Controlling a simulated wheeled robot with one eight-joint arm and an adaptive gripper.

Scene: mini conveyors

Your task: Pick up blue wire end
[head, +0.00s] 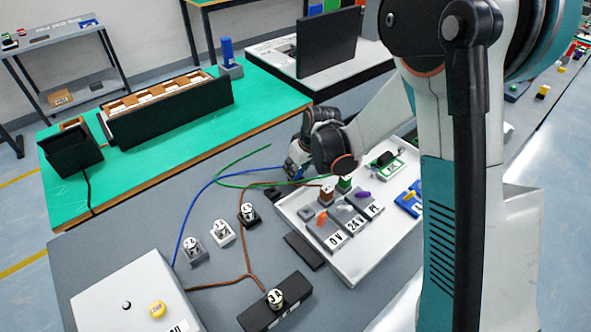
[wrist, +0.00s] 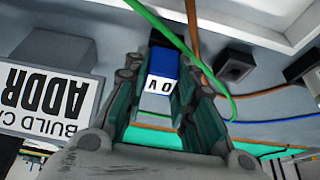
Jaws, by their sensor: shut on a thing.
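The blue wire (head: 184,225) runs from the white box up across the grey table to my gripper (head: 296,172). In the wrist view, my gripper (wrist: 160,92) is shut on the blue wire end (wrist: 162,62), a blue block with a white label reading "0 V". The block sits between the two fingers. In the head view my gripper is small and dark, so the held end is mostly hidden. The gripper is beside the upper left corner of the white terminal tray (head: 372,265).
A green wire (head: 240,158) loops near my gripper and crosses close to the block in the wrist view (wrist: 182,45). A brown wire (head: 247,262) lies on the table. Several labelled blocks (head: 222,233) stand left of the tray. A white box (head: 120,285) is at front left.

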